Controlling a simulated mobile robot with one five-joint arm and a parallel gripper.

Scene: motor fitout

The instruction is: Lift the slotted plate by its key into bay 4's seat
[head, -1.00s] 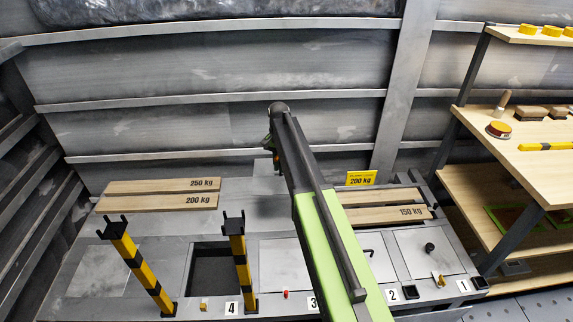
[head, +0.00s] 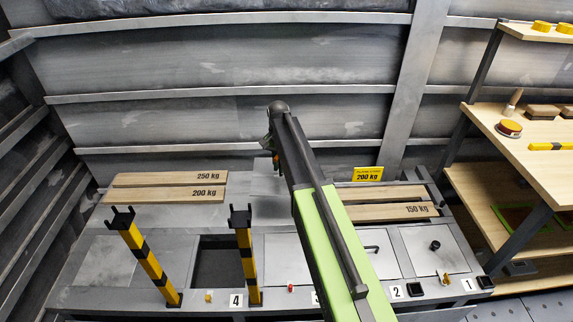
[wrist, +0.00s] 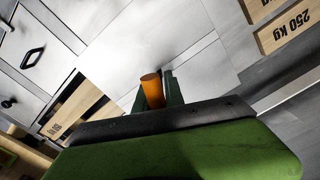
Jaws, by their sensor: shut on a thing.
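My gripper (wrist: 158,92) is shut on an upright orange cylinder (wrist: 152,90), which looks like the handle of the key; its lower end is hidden. I cannot make out the slotted plate for certain in either view. Bay 4's seat (head: 217,268) is an open dark recess behind the label 4 (head: 236,300), left of my arm. In the wrist view pale grey panels (wrist: 190,60) lie beyond the gripper.
Two yellow-black forked posts, one on the left (head: 148,255) and one on the right (head: 245,255), stand by the open bay. Planks marked 250 kg (head: 150,180) and 200 kg (head: 150,196) lie behind. A 150 kg plank (head: 385,212) lies right. A wooden shelf unit (head: 540,160) stands at far right.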

